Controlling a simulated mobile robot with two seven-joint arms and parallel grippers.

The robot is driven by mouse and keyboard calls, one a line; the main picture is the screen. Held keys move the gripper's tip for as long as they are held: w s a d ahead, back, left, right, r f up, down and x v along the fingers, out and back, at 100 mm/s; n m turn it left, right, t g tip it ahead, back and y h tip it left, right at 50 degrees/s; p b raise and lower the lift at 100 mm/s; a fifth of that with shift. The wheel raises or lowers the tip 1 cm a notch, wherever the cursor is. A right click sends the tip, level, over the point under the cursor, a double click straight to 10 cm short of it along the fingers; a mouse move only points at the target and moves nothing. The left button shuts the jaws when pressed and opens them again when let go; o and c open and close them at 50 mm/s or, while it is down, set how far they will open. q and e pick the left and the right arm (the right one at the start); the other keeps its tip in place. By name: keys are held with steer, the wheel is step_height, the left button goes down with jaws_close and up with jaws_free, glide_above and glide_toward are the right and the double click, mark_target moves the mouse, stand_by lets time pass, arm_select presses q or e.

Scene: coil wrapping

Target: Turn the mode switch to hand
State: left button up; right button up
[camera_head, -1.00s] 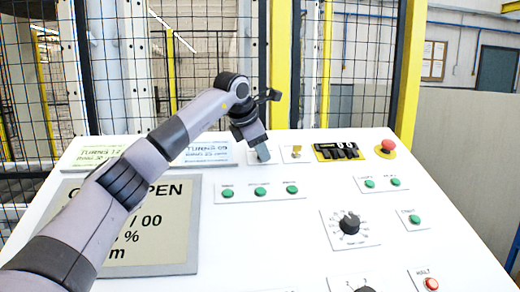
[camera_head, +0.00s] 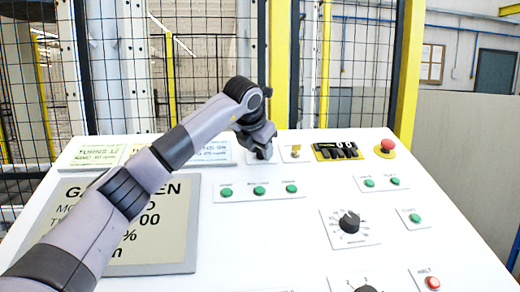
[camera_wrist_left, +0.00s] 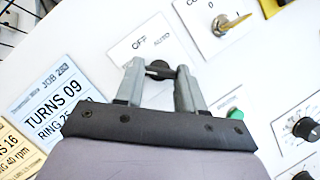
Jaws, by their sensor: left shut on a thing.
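The mode switch is a small black knob (camera_wrist_left: 159,69) on a white plate (camera_wrist_left: 138,42) marked OFF and AUTO in the left wrist view. The rest of its marking is hidden by my gripper. My left gripper (camera_wrist_left: 158,73) has one finger on each side of the knob and is shut on it. In the head view my left gripper (camera_head: 263,153) reaches down to the panel's back edge and hides the knob. The knob's exact pointing direction is hard to tell. My right gripper is in neither view.
A brass key switch (camera_head: 295,152) sits just right of my gripper. Green buttons (camera_head: 259,190) lie in front. Job cards (camera_wrist_left: 52,105) lie to the left. A mesh fence stands behind.

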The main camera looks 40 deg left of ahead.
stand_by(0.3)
arm_select(q)
steer(key=o, duration=1)
steer(key=shift+o, duration=0.2)
steer(key=b+v, duration=0.1)
steer(key=v, duration=0.6)
steer(key=shift+r, duration=0.1)
